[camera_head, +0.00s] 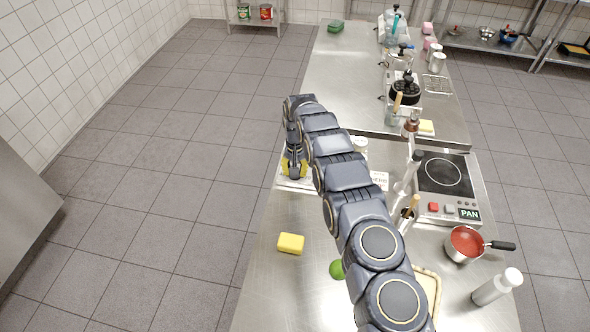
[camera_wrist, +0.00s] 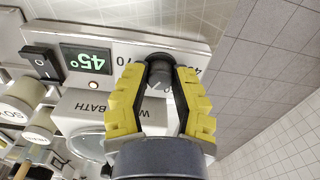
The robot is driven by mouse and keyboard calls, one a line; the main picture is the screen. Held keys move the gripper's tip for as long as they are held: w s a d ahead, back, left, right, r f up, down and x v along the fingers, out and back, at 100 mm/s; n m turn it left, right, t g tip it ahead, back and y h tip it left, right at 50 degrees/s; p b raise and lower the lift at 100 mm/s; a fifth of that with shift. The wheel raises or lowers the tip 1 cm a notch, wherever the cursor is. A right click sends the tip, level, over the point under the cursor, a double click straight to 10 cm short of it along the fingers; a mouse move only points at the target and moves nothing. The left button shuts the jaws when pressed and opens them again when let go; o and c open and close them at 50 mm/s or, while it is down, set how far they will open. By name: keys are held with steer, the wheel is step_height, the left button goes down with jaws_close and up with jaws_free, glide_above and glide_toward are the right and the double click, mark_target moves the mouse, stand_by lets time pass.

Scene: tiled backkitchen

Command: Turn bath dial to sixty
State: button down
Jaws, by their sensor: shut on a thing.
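The bath dial (camera_wrist: 158,78) is a dark round knob on a pale control panel (camera_wrist: 125,46) in the wrist view. My gripper (camera_wrist: 160,66) has yellow fingers, and they are shut on the dial from both sides. A green display (camera_wrist: 88,60) on the panel reads 45°, upside down in this view. Numbers are printed around the dial, partly hidden by the fingers. In the head view my gripper (camera_head: 293,168) reaches down at the left edge of the counter, and my arm hides most of the bath unit.
A black rocker switch (camera_wrist: 40,62) sits beside the display. A yellow sponge (camera_head: 290,243) and a green round thing (camera_head: 336,269) lie on the steel counter (camera_head: 262,290). A hotplate (camera_head: 445,175) and a red-filled saucepan (camera_head: 466,243) stand at the right.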

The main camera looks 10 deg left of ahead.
steer(key=c, duration=0.8)
jaws_free()
step_height(320, 180, up, 12)
